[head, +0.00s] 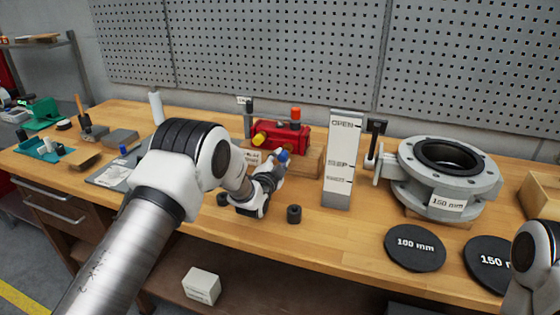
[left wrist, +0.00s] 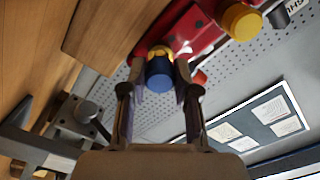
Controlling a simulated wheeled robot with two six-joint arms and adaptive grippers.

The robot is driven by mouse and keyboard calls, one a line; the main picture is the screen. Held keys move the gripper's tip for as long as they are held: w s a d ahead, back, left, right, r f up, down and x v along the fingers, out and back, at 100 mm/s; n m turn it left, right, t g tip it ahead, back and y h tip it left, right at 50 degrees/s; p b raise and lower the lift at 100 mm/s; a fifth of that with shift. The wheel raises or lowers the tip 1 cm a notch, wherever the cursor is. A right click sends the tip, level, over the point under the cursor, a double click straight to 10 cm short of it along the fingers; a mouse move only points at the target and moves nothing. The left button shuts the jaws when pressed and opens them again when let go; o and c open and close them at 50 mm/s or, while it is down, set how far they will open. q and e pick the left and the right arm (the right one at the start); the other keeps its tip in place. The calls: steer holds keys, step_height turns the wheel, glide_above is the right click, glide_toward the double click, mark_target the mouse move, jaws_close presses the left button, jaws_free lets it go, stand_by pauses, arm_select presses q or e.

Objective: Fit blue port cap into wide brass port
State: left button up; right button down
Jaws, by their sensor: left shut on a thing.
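The red actuator body (head: 290,138) sits on a wooden block on the bench, and it also shows in the left wrist view (left wrist: 188,32). My left gripper (left wrist: 159,80) is shut on the blue port cap (left wrist: 160,74). The cap also shows in the head view (head: 283,156), at the front of the actuator. In the left wrist view a brass-yellow ring, the port (left wrist: 158,50), shows just behind the cap. Cap and port look nearly in line; how far the cap is in cannot be told. A yellow cap (head: 259,139) sits on the actuator's left end. My right gripper is out of view.
A white marked post (head: 342,165) and a grey flanged valve (head: 400,185) stand to the right. Black discs (head: 414,247) lie at the front right. A small black cylinder (head: 294,214) stands near the gripper. Tools and blocks lie at the left.

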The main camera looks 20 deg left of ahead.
arm_select(q)
steer(key=shift+w+b, duration=0.3)
steer(key=shift+w, duration=0.35)
steer(key=shift+w+b, duration=0.5)
steer(key=shift+b, duration=0.15)
steer(key=o, duration=1)
steer(key=s, duration=1.2)
steer(key=shift+a, duration=0.2)
